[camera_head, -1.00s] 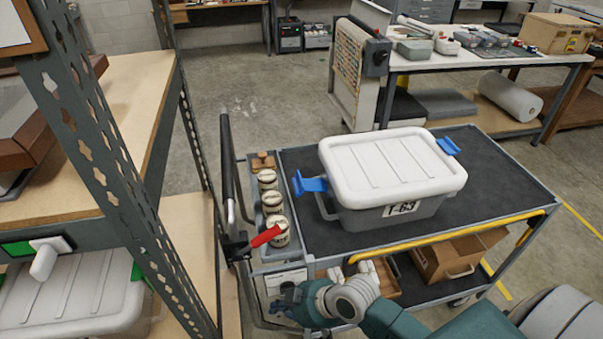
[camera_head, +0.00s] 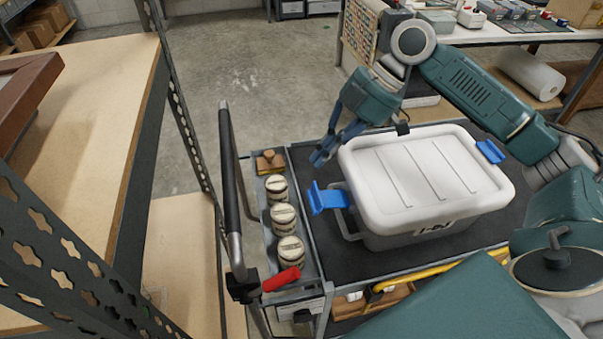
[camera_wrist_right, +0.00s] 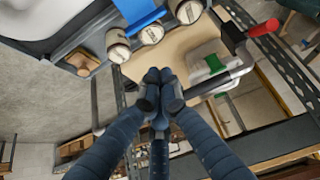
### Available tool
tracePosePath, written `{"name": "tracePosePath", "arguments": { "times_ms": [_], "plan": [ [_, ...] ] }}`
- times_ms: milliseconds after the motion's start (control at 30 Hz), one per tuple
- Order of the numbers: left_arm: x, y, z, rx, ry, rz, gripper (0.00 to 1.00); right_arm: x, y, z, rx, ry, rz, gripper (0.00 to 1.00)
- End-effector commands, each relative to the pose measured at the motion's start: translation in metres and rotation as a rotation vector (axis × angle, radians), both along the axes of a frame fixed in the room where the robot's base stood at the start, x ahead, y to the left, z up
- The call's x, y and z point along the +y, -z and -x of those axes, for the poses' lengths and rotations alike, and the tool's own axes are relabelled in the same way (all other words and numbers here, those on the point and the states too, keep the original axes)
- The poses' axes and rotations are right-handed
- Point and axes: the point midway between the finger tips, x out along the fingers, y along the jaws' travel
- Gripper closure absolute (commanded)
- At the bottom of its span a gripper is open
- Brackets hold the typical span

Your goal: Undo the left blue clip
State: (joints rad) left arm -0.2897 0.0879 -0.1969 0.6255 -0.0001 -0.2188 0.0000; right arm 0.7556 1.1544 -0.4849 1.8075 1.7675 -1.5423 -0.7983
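The left blue clip (camera_head: 328,198) juts out from the left side of the white-lidded grey tub (camera_head: 425,175), above a wire handle. The tub stands on the cart's dark top. My right gripper (camera_head: 322,157) reaches in from behind the tub, its fingers pointing down just above and behind the left clip, apart from it. In the right wrist view its fingers (camera_wrist_right: 157,80) are drawn together with nothing between them, and the blue clip (camera_wrist_right: 143,22) shows beyond at the top. A second blue clip (camera_head: 490,152) is on the tub's right side. My left gripper is out of view.
Several round tins (camera_head: 283,217) and a wooden block stand in the narrow side tray left of the tub. The cart's push handle (camera_head: 228,170) and a red lever (camera_head: 281,279) are further left. Wooden shelving (camera_head: 90,110) stands on the left, with open floor behind.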

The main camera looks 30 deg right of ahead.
Motion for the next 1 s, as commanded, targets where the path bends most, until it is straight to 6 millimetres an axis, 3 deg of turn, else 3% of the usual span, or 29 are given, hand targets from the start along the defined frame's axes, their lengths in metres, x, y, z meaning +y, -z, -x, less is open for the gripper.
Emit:
{"name": "tracePosePath", "arguments": {
  "times_ms": [167, 400, 567, 800, 1000],
  "plan": [
    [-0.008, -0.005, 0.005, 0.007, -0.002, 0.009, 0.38, 0.009, 0.01, -0.001, 0.003, -0.004, -0.005, 1.0],
    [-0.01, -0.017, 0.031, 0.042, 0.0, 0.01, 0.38, 0.036, 0.05, -0.008, 0.004, -0.002, -0.006, 1.0],
    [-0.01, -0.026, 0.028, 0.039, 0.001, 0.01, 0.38, 0.054, 0.078, -0.012, 0.004, -0.002, -0.006, 1.0],
    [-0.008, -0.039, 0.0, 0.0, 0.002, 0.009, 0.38, 0.031, 0.103, -0.007, 0.002, 0.003, -0.003, 1.0],
    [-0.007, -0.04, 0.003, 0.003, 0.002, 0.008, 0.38, 0.026, 0.11, -0.005, 0.0, 0.0, -0.004, 1.0]
  ]
}}
